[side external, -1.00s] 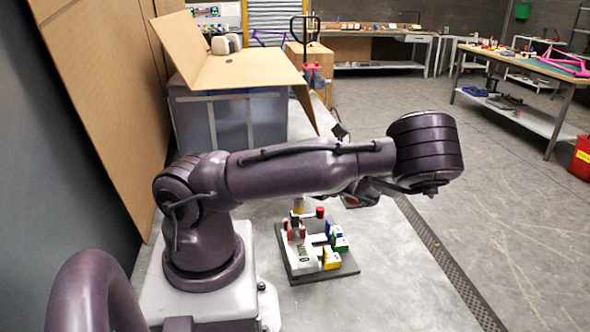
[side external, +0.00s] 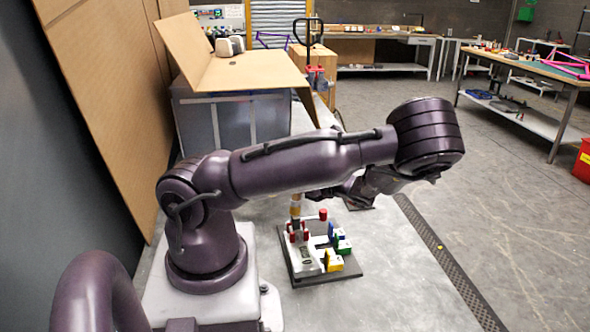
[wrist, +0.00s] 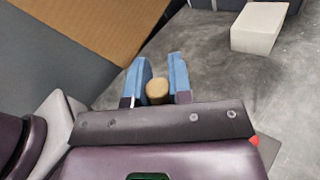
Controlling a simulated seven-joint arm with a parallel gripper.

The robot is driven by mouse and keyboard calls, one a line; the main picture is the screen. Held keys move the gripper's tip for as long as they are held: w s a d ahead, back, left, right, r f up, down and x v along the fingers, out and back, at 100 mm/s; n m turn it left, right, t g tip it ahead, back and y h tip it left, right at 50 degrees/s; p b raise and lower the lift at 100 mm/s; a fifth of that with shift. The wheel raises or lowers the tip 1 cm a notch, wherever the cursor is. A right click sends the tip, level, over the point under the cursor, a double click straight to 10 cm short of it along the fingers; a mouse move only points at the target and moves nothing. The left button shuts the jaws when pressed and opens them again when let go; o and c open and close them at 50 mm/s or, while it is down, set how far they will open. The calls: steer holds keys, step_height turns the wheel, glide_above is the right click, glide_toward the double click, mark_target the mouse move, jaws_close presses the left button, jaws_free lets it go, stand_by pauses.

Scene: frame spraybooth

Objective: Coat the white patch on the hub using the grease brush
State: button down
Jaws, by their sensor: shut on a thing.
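In the wrist view my gripper (wrist: 160,74) has its two blue fingers closed on either side of the grease brush (wrist: 157,91), whose round tan handle end shows between them. In the side view the brush (side external: 295,209) hangs roughly upright below my arm, a tan handle above a greyish part. Its lower end is close to red pegs on the board, and I cannot tell whether it touches anything. My arm hides most of the gripper there. A white body (side external: 308,261) stands on the dark board (side external: 350,272). I cannot clearly make out the hub or its white patch.
Yellow (side external: 334,262) and green (side external: 344,246) blocks and a red-topped post (side external: 323,215) stand on the board close to the brush. A cardboard-topped grey bin (side external: 235,120) is behind. A pale block (wrist: 259,27) shows in the wrist view. The table in front of the board is clear.

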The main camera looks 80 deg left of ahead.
steer(key=shift+w+d, duration=0.1)
steer(key=shift+d, duration=0.35)
steer(key=shift+w+d, duration=0.1)
steer(key=shift+w, duration=0.25)
steer(key=shift+w, duration=0.2)
steer(key=shift+w+a, duration=0.1)
steer(key=shift+a, duration=0.35)
steer(key=shift+s+d+f, duration=0.1)
steer(key=shift+s+d, duration=0.3)
steer(key=shift+s, duration=0.25)
steer(key=shift+w, duration=0.3)
steer(key=shift+w+a, duration=0.15)
steer(key=shift+w, duration=0.15)
